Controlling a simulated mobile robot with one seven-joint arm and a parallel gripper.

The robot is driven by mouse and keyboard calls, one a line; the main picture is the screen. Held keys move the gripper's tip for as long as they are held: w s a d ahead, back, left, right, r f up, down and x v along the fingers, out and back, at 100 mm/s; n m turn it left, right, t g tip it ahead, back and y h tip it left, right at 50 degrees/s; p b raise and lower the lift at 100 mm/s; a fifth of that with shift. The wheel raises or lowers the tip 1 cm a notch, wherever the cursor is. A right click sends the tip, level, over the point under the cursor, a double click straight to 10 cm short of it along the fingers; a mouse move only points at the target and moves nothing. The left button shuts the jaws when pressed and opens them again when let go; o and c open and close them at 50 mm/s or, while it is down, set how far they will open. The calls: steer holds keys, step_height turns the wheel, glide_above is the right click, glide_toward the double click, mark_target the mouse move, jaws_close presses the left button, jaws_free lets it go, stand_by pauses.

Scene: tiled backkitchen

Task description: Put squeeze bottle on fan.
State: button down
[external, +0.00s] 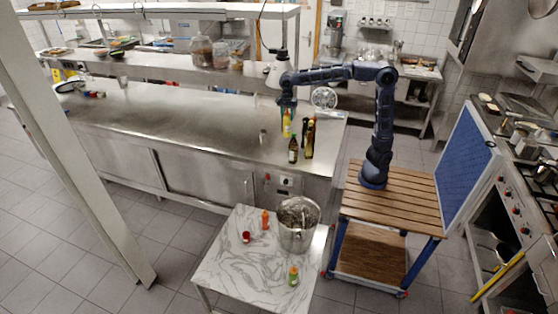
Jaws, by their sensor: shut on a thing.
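My gripper (287,108) is above the steel counter, shut on a yellow squeeze bottle (286,127). The bottle hangs upright below the fingers. The picture is too small to tell whether its base touches the counter. A round, pale fan (325,97) stands to the right of my gripper, near the counter's right end. The bottle and the fan are apart.
Dark bottles (293,151) stand on the steel counter (190,115) just below and right of the held bottle. A small metal cup (263,136) is to their left. A marble table (225,262) in front bears a metal pot (298,236). The counter's middle is clear.

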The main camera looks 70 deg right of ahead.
steer(key=s+d+r+m, duration=0.2)
steer(key=d, duration=0.8)
steer(key=s+d+r+m, duration=0.2)
steer(key=d, duration=0.8)
steer(key=s+d+r+m, duration=0.2)
steer(key=d, duration=0.8)
steer(key=s+d+f+m, duration=0.2)
steer(key=d+f+m, duration=0.15)
steer(key=d, duration=0.65)
steer(key=s+d+f+m, duration=0.15)
steer(key=d+f, duration=0.35)
steer(key=d, duration=0.6)
steer(key=s+d+f+m, duration=0.1)
steer(key=d+f+m, duration=0.3)
steer(key=d, duration=0.6)
step_height(320, 180, down, 20)
steer(key=shift+s, duration=0.15)
steer(key=shift+d+f, duration=0.1)
steer(key=c, duration=0.7)
jaws_free()
steer(key=shift+c, duration=0.2)
